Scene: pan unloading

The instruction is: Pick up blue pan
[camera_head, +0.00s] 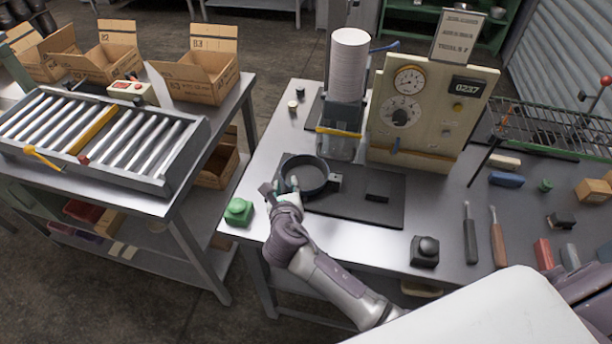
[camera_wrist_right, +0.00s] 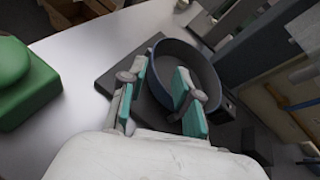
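The blue pan (camera_head: 312,174), dark blue-grey and round, lies upright on a dark mat (camera_head: 355,207) on the metal table. A dark block-like part sits on its right side. My right gripper (camera_head: 281,188) is at the pan's near left edge. In the right wrist view, the gripper (camera_wrist_right: 161,72) is open, with its teal-padded fingers apart. The near wall of the pan (camera_wrist_right: 203,66) lies between them, one finger outside and the other over the inside. I cannot tell whether either finger touches the wall. My left gripper is not in view.
A green button box (camera_head: 238,211) stands left of the gripper and also shows in the right wrist view (camera_wrist_right: 28,80). A panel with dials (camera_head: 425,110) and a stack of white discs (camera_head: 348,65) rise behind the pan. A black knob box (camera_head: 425,251) stands at right.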

